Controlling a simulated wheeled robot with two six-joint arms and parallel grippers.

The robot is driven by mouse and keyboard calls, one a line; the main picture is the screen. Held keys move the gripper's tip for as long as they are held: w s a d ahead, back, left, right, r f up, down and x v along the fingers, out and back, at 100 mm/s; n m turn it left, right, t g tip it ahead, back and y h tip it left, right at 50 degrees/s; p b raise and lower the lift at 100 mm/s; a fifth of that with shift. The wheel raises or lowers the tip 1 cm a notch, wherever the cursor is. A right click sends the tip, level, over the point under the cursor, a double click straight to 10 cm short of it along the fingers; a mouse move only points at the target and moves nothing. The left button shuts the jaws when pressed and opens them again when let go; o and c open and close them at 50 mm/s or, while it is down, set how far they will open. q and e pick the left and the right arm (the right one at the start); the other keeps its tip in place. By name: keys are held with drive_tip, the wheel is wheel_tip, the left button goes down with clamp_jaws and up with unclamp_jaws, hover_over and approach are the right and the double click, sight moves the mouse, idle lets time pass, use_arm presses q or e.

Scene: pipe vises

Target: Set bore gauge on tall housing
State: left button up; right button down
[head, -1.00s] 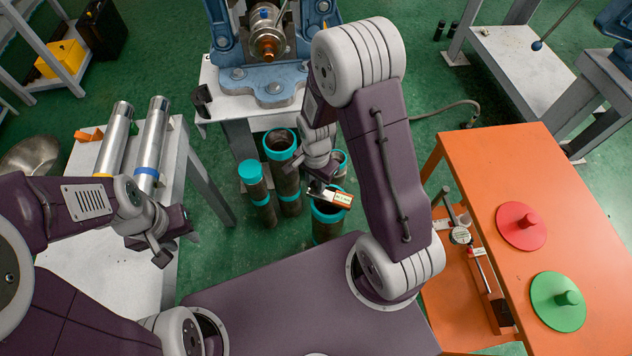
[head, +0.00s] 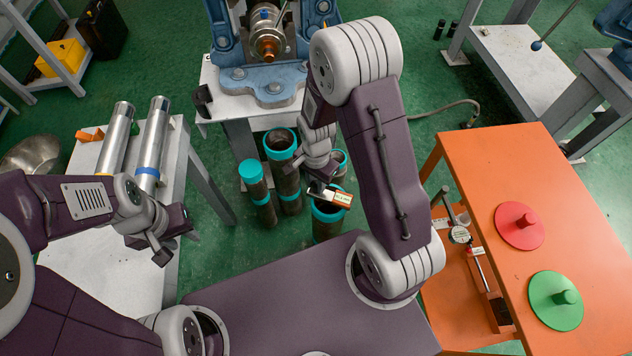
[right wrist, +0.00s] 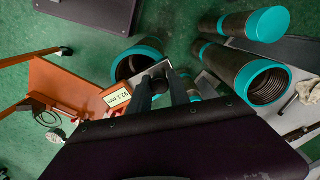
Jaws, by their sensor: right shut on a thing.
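My right gripper (head: 322,188) is over the front teal-rimmed tube (head: 328,228), low among several dark tubes. In the right wrist view its fingers (right wrist: 162,88) are shut on a small grey part that I take for the bore gauge; it is mostly hidden. A small orange-edged readout (head: 342,197) marked in mm shows beside it, and in the right wrist view (right wrist: 118,97). An open tube (head: 287,180) that looks tall stands behind; I cannot tell for sure which is the tall housing. My left gripper (head: 162,250) is by the left bench; its opening is unclear.
A grey bench (head: 90,258) at left holds two silver cylinders (head: 152,140). A blue vise (head: 270,85) stands behind the tubes.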

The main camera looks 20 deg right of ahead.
drive_tip(key=shift+f, duration=0.4)
drive_tip(key=c, duration=1.1)
unclamp_jaws()
drive_tip(key=shift+c, duration=0.2)
drive_tip(key=shift+r, duration=0.15)
wheel_tip(320, 180, up, 7)
drive_tip(key=p, duration=0.6)
drive_tip(key=shift+p, duration=0.4)
idle(0.5)
